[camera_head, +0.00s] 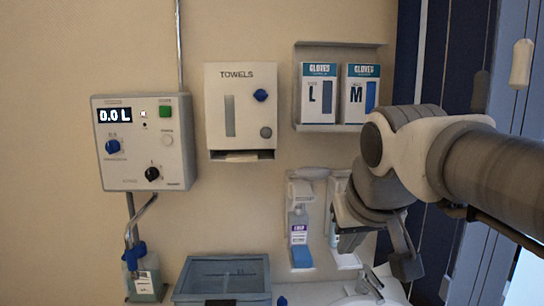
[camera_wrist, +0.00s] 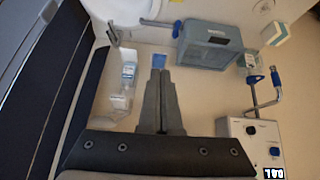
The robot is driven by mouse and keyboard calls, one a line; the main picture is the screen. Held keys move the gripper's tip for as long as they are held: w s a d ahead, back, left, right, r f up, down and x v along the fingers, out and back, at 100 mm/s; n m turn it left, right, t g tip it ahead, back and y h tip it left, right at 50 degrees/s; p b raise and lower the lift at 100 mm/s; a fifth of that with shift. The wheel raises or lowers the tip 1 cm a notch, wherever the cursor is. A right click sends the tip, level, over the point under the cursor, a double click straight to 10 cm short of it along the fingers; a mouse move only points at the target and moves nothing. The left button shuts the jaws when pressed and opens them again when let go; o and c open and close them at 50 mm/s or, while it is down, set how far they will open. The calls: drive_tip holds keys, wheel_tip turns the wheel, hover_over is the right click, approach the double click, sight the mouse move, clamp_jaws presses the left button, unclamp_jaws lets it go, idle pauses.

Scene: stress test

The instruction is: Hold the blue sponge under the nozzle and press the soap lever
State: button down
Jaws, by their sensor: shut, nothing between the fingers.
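A soap dispenser (camera_head: 299,195) with a purple-marked label hangs on the wall in the head view. A blue block (camera_head: 300,256) shows at its lower end; I cannot tell whether it is the sponge or part of the bottle. The blue also shows just beyond my fingertips in the wrist view (camera_wrist: 159,60). My gripper (camera_wrist: 160,76) is shut and empty, its fingers pointing toward the wall and hiding most of this dispenser in the wrist view. The nozzle and lever are not clear. In the head view my arm comes in from the right, and the fingertips are not clear.
A second dispenser bottle (camera_wrist: 128,72) hangs beside the first. A grey-blue bin (camera_head: 222,262) stands below left, near a control box (camera_head: 143,142) and a small bottle (camera_head: 143,279). A towel box (camera_head: 240,140) and glove rack (camera_head: 340,127) hang above. A sink edge (camera_head: 325,290) lies below.

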drive_tip(key=w+a+r+t+p, duration=0.1)
drive_tip(key=w+r+t+p, duration=0.1)
drive_tip(key=w+r, duration=1.5)
drive_tip(key=shift+a+r+h+p, duration=0.3)
drive_tip(key=shift+a+p, duration=0.05)
drive_tip(key=shift+p, duration=0.2)
drive_tip(key=p, duration=0.2)
hover_over(305, 171)
drive_tip(key=s+d, duration=0.1)
drive_tip(key=s, duration=0.1)
wheel_tip(305, 171, down, 7)
drive_tip(key=f, duration=0.3)
drive_tip(key=shift+d+f, duration=0.35)
drive_tip(key=shift+f, duration=0.05)
drive_tip(key=shift+f, duration=0.1)
